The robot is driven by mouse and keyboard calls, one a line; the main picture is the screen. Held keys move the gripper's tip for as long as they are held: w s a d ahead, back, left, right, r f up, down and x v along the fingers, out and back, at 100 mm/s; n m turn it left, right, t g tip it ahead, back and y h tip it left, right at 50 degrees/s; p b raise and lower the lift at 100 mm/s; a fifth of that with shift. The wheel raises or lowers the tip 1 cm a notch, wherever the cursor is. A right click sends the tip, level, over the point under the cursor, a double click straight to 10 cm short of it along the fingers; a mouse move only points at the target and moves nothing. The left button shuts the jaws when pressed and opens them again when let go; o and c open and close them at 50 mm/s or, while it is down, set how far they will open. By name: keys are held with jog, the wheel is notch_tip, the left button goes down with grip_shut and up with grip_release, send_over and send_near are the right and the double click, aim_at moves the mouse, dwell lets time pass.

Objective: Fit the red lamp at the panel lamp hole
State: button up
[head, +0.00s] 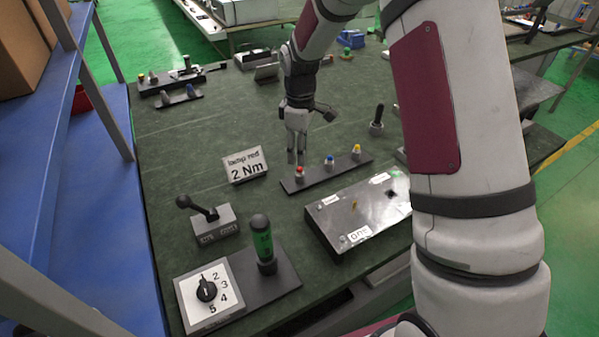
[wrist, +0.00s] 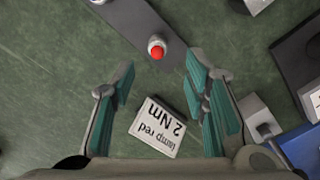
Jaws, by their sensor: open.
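The red lamp (head: 299,171) stands at the left end of a dark strip (head: 318,177), beside a blue lamp (head: 329,160) and a yellow lamp (head: 357,150). In the wrist view the red lamp (wrist: 157,50) shows its red cap just beyond and between my fingertips. My gripper (head: 296,158) points down close to the red lamp; in the wrist view my gripper (wrist: 163,70) is open with nothing between its fingers. The grey panel (head: 345,212) lies to the right in front, with a dark spot (head: 391,194) on its face; I cannot tell whether this is the lamp hole. My arm hides the panel's right end.
A "lamp red 2 Nm" sign (head: 246,165) stands left of the strip. A black-handled item (head: 377,120) stands behind the panel. The table's middle back is clear.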

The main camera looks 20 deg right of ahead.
aim_at(300, 174)
jog(key=shift+w+d+f+p, duration=0.1)
jog(key=shift+f+p, duration=0.15)
jog(key=shift+f, duration=1.35)
jog(key=shift+d+f+p, duration=0.1)
jog(key=shift+f+p, duration=0.15)
jog(key=shift+f, duration=1.35)
jog(key=c, duration=0.9)
